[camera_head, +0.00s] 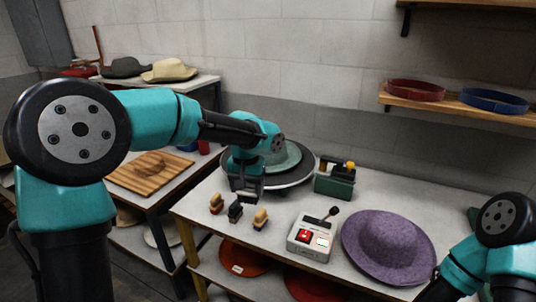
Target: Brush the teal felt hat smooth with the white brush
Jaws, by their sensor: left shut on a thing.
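The teal felt hat (285,155) sits on a dark round stand (300,181) at the back of the table, partly hidden by my left arm. My left gripper (247,195) points down at the front left of the hat's stand. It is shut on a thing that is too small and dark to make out. Below it stand small brushes: a left one (216,203), a dark middle one (235,210) and a tan one (260,218). I cannot pick out the white brush for sure. My right arm shows at the lower right, with its gripper out of frame.
A control box (313,237) with a red button stands at the table's front. A purple hat (388,245) lies right of it. A green box (334,186) stands right of the stand. A wooden board (150,172) lies on a side table. Clear tabletop shows between these things.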

